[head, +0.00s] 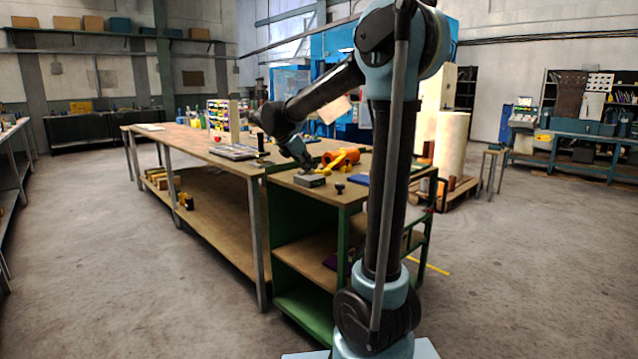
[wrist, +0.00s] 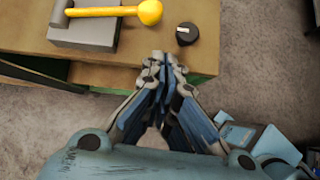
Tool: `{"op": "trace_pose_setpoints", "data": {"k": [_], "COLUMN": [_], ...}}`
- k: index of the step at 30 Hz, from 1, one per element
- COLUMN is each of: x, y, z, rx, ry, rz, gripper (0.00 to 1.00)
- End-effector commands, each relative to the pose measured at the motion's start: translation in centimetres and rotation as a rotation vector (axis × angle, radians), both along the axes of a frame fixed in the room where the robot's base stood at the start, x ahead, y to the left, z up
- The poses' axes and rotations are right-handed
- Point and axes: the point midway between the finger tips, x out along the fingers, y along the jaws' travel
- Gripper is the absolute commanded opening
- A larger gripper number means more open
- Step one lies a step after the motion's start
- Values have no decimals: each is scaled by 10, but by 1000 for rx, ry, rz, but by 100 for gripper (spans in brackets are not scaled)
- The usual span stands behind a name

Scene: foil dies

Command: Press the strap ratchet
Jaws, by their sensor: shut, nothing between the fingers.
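A grey block with a yellow round-ended lever, which I take for the strap ratchet, sits on the workbench in the wrist view (wrist: 84,33); the grey block (head: 309,180) also shows in the head view. The lever (wrist: 110,11) lies across the top of the block, and its yellow ball end (wrist: 150,12) sticks out past the right side. My gripper (wrist: 164,58) is shut and empty, in front of the lever's ball end in the wrist view and apart from it. In the head view my gripper (head: 306,164) shows small and dark by the block.
A black knob (wrist: 187,33) stands right of the ball end. An orange cylinder with yellow parts (head: 350,156) lies farther back on the bench, and a blue flat item (head: 358,179) lies to the right. The wooden bench top (wrist: 205,55) ends at a green edge; bare floor is beyond.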

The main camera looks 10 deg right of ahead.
Motion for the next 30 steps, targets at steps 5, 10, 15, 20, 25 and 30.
{"op": "trace_pose_setpoints", "data": {"k": [5,10,15,20,25,30], "x": [16,18,18,20,29,40], "y": [13,14,13,9,-4,-20], "z": [4,4,4,-1,-17,-39], "rx": [-54,-61,-60,-58,-58,-58], "ry": [28,32,31,32,31,31], "rz": [66,75,73,71,70,69], "gripper": [0,0,0,0,0,0]}}
